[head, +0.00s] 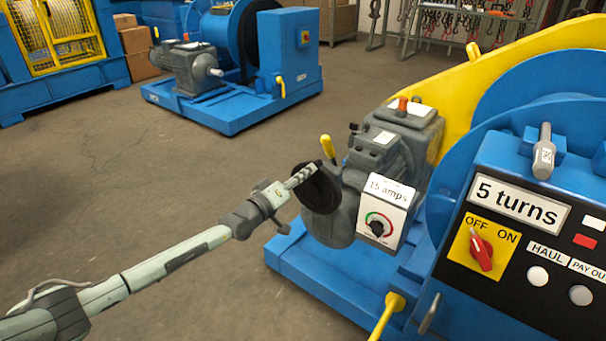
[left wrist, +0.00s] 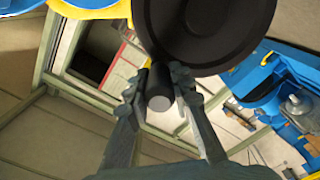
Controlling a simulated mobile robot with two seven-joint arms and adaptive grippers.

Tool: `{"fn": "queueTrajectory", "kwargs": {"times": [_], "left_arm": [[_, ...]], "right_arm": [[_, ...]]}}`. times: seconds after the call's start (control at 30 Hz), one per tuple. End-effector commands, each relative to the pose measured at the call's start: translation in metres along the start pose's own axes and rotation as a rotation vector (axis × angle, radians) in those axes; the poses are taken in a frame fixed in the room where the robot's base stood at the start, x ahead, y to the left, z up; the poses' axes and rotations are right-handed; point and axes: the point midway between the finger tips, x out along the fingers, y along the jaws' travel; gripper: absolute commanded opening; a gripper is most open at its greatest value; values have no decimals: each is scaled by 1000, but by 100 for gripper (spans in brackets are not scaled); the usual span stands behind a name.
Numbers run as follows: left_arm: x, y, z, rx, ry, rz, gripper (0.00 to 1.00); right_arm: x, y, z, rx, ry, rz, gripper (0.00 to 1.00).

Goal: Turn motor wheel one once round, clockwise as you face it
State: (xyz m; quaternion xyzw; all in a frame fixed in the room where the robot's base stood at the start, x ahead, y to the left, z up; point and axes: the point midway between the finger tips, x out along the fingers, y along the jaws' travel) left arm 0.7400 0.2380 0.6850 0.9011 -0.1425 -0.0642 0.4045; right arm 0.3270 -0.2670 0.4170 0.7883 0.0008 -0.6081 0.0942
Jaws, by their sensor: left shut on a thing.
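The motor wheel, a black disc (head: 322,192), sits on the end of the grey motor (head: 385,150) on the near blue winch. It also fills the top of the left wrist view (left wrist: 205,28). My left gripper (head: 303,176) reaches in from the left at the wheel's face. In the left wrist view its two fingers (left wrist: 160,88) are shut on a dark round crank handle (left wrist: 160,96) that stands out from the disc near its rim. The fingers hide part of the handle. My right gripper is not in view.
Beside the wheel are a yellow lever (head: 328,147) and a "15 amps" dial box (head: 387,208). A control panel (head: 520,235) reads "5 turns", its red switch (head: 481,250) near OFF. A yellow handle (head: 390,312) stands in front. Another blue winch (head: 235,75) stands behind; open floor lies left.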

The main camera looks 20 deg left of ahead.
Motion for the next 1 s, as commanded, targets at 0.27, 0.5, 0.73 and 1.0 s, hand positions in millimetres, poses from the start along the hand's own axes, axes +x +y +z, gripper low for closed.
{"fn": "queueTrajectory", "kwargs": {"times": [0.27,0.5,0.73,1.0], "left_arm": [[0,3,2,-4,-2,5,23],[0,1,1,-2,-1,2,43],[-2,0,1,-1,-1,0,43],[-41,-2,3,-1,-4,-2,43]], "right_arm": [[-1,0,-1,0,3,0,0],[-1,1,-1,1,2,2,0],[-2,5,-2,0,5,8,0],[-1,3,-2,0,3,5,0]]}}
